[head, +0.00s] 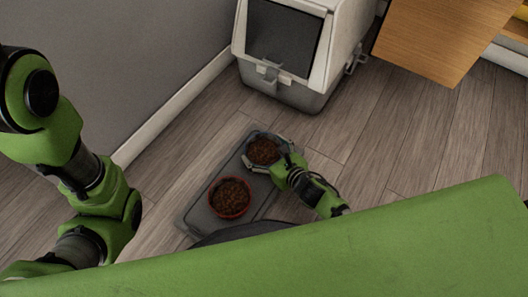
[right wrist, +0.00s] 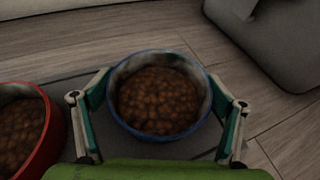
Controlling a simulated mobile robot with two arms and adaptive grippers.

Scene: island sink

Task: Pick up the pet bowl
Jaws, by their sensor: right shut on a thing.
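A blue-rimmed pet bowl (right wrist: 160,132) filled with brown kibble is between the fingers of my right gripper (right wrist: 160,98). In the head view this bowl (head: 263,151) is at the far end of a grey mat (head: 196,217), with my right gripper (head: 270,157) around its sides. The right gripper is shut on it. The bowl looks level; I cannot tell whether it touches the mat. A second, red bowl (head: 230,198) of kibble stands on the mat, nearer to me, and its red side shows in the right wrist view (right wrist: 45,140). My left arm shows at the left, but its gripper does not.
A white and grey bin-like box (head: 290,93) with a dark front panel stands beyond the mat. A grey wall (head: 110,60) with a white baseboard runs along the left. A wooden panel (head: 440,40) is at the upper right. The wood floor (head: 400,140) is clear on the right.

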